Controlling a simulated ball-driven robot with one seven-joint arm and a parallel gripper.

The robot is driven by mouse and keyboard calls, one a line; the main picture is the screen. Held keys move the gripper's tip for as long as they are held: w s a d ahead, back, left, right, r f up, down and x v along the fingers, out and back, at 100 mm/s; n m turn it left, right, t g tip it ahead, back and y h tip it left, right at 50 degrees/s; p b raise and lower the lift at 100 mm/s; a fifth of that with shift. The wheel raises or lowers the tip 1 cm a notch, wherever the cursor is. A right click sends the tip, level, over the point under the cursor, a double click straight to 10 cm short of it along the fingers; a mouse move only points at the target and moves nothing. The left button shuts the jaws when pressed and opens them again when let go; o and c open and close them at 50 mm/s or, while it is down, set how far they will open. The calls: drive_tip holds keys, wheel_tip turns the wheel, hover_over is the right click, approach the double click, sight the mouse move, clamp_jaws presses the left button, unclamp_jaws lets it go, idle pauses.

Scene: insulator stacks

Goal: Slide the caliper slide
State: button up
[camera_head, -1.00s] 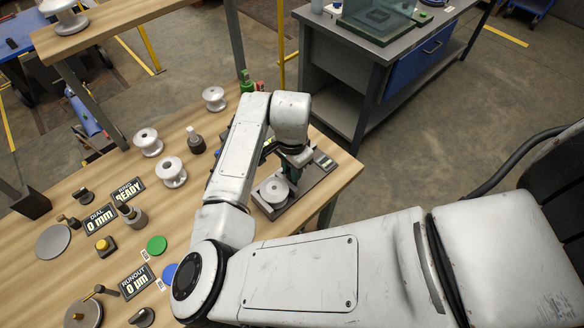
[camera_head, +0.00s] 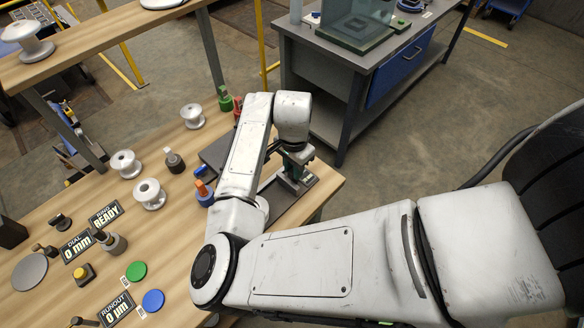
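A dark fixture plate (camera_head: 284,207) lies near the right end of the wooden bench. A dark green upright part (camera_head: 287,181) stands on it, likely the caliper; its slide cannot be told apart clearly. My gripper (camera_head: 296,156) hangs from the wrist at the end of my white arm, directly at the top of this upright. Its fingers are small and partly hidden, so I cannot see whether they touch or grip it. A pale round piece (camera_head: 262,206) on the plate shows only as a sliver behind my arm.
White spool-shaped insulators (camera_head: 150,193) stand on the bench at left. An orange-and-blue item (camera_head: 203,192) is close beside my forearm. Display signs (camera_head: 76,246) read READY, 0 mm and 0 µm. Green (camera_head: 136,271) and blue (camera_head: 153,300) discs lie in front. A grey workbench (camera_head: 340,75) stands behind.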

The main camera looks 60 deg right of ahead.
drive_tip(key=o, duration=0.4)
drive_tip(key=shift+d, duration=0.15)
wheel_tip(320, 180, up, 11)
drive_tip(key=shift+f+b, duration=0.1)
drive_tip(key=shift+b, duration=0.5)
